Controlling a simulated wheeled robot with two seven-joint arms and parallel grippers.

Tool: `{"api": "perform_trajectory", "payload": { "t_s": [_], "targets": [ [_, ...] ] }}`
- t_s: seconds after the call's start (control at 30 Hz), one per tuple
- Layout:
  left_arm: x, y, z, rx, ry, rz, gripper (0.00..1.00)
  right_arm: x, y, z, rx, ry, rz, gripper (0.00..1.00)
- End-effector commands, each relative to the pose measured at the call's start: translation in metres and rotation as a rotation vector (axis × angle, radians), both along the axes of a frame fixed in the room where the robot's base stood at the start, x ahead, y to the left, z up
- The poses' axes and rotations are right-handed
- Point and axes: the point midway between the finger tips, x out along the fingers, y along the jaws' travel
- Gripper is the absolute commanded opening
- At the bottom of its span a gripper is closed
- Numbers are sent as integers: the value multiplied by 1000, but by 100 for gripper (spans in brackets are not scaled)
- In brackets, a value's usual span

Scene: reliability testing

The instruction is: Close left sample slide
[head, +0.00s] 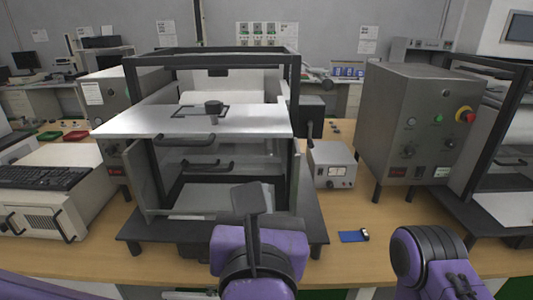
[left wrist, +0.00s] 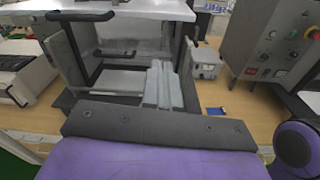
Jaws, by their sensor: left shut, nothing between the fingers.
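The left test machine is a black frame (head: 294,75) on a dark base. A flat light metal plate (head: 130,122) juts forward from it, with a dark handle and knob on top. Below the plate are a dark handle (head: 205,164) and a grey panel (head: 140,182) at the left side. I cannot tell which part is the sample slide. My left gripper (head: 247,198) is in front of the machine's lower right opening, below the plate. Its fingers (left wrist: 162,85) are shut and empty. My right arm shows at the lower right; its gripper is out of view.
A grey control box (head: 415,125) with a red knob stands to the right. A small white meter box (head: 332,165) sits beside the machine. A blue item (head: 350,237) lies on the wooden table. A keyboard (head: 42,178) rests on a white unit at the left.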

Motion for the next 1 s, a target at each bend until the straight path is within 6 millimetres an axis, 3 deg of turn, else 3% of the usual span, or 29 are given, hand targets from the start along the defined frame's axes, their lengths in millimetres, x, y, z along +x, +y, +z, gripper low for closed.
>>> {"api": "perform_trajectory", "payload": {
  "t_s": [0.07, 0.17, 0.7, 1.0],
  "targets": [
    [-17, -6, 20, -93, -38, -12, 0, 0, 0, -2, 0, 0, 0, 78],
    [-18, -8, 29, -135, -47, -17, 0, 0, 0, 2, 0, 0, 0, 78],
    [91, -13, 31, -127, -46, -18, 0, 0, 0, 48, 0, 0, 0, 78],
    [116, -14, 27, -128, -47, -20, 0, 0, 0, 56, 0, 0, 0, 78]
  ]
}}
